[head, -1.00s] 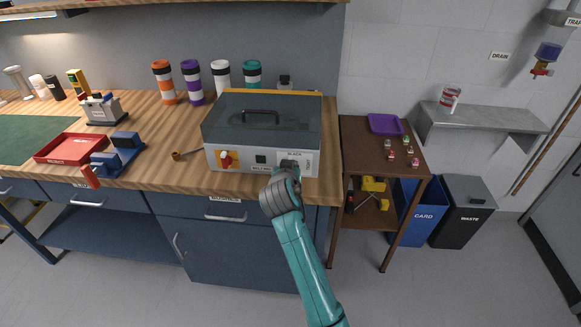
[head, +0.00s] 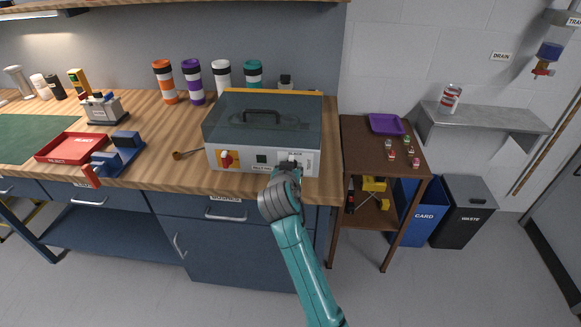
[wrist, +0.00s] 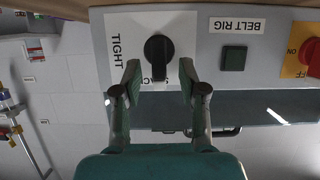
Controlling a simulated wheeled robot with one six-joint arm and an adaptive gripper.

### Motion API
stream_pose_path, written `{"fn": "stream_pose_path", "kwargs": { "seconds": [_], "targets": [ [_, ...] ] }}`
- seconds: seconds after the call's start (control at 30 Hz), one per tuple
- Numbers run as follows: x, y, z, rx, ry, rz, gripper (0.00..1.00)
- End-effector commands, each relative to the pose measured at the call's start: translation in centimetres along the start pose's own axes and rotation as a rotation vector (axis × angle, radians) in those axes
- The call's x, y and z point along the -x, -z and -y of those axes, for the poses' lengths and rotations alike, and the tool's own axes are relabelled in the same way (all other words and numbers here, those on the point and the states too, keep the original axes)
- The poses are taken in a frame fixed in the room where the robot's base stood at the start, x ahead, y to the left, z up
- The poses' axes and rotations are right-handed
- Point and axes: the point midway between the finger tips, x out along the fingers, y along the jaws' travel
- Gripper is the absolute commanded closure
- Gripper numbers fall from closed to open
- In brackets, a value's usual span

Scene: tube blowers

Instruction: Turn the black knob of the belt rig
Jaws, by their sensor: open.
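The belt rig (head: 238,158) is a grey box with a clear dark cover and handle, standing on the wooden bench in the head view. Its black knob (wrist: 158,50) shows in the wrist view on a white plate marked TIGHT, with a lower label partly covered. The knob's grip bar points up and down in that picture. My gripper (wrist: 158,75) is open, its two fingertips on either side of the knob's lower end, with gaps visible on both sides. In the head view my gripper (head: 289,168) hides most of the knob.
On the rig's front are a dark square button (wrist: 233,58) and a red switch on yellow (head: 229,160). A wooden pipe-like object (head: 186,154) lies left of the rig. A brown side table (head: 370,150) stands to the right. Several banded tubes stand behind.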

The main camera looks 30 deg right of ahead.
Motion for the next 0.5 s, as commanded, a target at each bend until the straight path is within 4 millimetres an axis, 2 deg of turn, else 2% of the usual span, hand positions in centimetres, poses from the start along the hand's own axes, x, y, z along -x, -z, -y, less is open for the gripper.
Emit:
{"fn": "stream_pose_path", "kwargs": {
  "seconds": [0.3,0.5],
  "targets": [
    [6.3,0.0,0.1,0.001,0.002,-0.001,0.58],
    [9.1,-0.1,0.0,0.001,0.001,0.000,0.58]
  ]
}}
